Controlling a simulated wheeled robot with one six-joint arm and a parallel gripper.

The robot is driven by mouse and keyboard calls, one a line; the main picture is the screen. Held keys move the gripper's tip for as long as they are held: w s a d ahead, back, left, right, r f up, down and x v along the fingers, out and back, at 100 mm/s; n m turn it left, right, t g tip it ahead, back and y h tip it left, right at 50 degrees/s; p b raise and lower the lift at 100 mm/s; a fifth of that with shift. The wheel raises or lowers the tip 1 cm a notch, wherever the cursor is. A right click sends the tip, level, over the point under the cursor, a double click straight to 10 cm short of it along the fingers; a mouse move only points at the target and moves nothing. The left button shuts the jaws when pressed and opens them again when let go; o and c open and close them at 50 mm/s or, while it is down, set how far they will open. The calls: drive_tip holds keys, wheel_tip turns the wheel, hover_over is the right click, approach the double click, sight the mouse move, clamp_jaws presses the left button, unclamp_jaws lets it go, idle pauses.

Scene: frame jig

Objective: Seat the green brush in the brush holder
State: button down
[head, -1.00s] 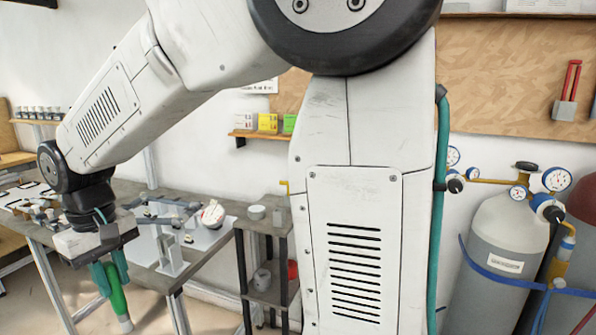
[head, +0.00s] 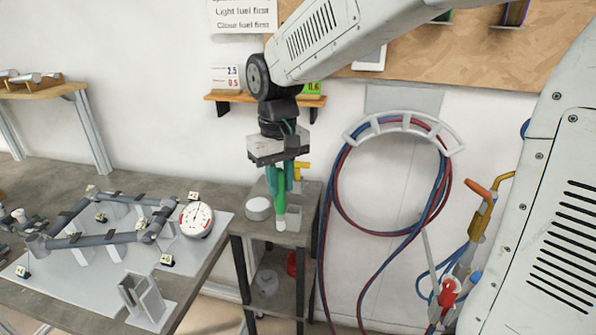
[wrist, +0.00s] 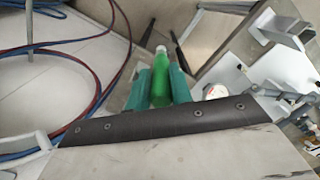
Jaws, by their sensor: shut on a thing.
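My gripper (head: 281,178) has teal fingers shut on the green brush (head: 281,203). The brush hangs upright with its pale tip down, in front of or over the small shelf stand; the exact depth is unclear. In the wrist view the green brush (wrist: 161,75) sits between the teal fingers (wrist: 160,88). What looks like the brush holder (head: 146,301), a grey upright open-topped metal bracket on a small plate, stands at the front of the workbench, lower left of the gripper. A similar grey bracket (wrist: 281,28) shows at upper right in the wrist view. The brush is apart from it.
The workbench (head: 70,310) carries a tube frame (head: 95,240) on pale plates and a round dial gauge (head: 196,219). The shelf stand (head: 297,240) holds a white round container (head: 258,208). Red and blue hoses (head: 335,215) hang on the wall to the right.

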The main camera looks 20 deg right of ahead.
drive_tip(key=w+d, duration=0.6)
drive_tip(key=w, duration=0.2)
drive_tip(key=shift+d+f, duration=0.2)
drive_tip(key=shift+f, duration=0.25)
drive_tip(key=shift+a, duration=0.1)
